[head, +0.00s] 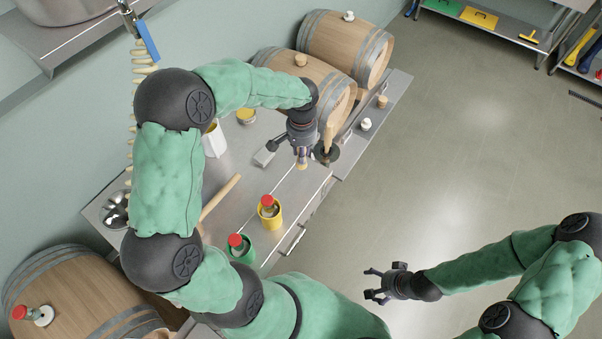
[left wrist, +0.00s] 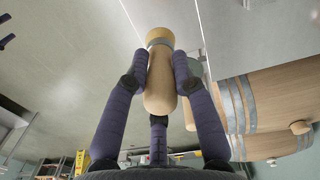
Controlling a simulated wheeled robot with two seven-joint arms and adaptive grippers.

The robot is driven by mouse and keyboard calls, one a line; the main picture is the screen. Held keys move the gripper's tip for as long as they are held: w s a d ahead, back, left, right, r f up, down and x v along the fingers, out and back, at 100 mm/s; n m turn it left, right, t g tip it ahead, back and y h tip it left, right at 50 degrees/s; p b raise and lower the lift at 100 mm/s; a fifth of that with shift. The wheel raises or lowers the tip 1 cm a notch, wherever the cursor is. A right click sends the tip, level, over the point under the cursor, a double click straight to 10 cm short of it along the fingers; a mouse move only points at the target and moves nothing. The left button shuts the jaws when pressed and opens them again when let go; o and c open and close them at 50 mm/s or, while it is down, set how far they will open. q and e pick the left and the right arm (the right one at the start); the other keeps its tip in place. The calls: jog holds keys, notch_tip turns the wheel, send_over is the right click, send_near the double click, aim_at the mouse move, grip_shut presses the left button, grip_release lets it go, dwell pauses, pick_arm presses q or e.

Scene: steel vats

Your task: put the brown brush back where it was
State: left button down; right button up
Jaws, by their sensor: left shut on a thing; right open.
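My left gripper (head: 301,150) is shut on a short brush-like thing (left wrist: 160,85) above the steel worktop (head: 250,185). In the left wrist view it has a thick pale wooden handle, a grey band and a yellowish end, and the fingers grip both sides of the handle. In the head view only its tan lower end (head: 302,163) shows below the fingers. A wooden-handled thing with a dark round part (head: 327,154) is just right of the gripper, at the worktop's edge. My right gripper (head: 376,285) is open and empty over the floor.
A yellow cup (head: 270,219) and a green cup (head: 243,252) hold red-topped items near the worktop's front edge. Barrels (head: 345,45) fill the far end.

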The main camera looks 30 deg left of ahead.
pick_arm(q)
jog(key=shift+s+d+f+b, duration=0.1)
jog(key=shift+s+f+b, duration=0.15)
jog(key=shift+f, duration=0.6)
jog(key=f, duration=0.5)
jog(key=shift+w+f, duration=0.25)
jog(key=shift+f, duration=2.3)
jog(key=shift+f+b, duration=0.1)
jog(key=shift+b, duration=0.3)
jog(key=c, duration=1)
grip_release()
jog(key=shift+c, duration=0.2)
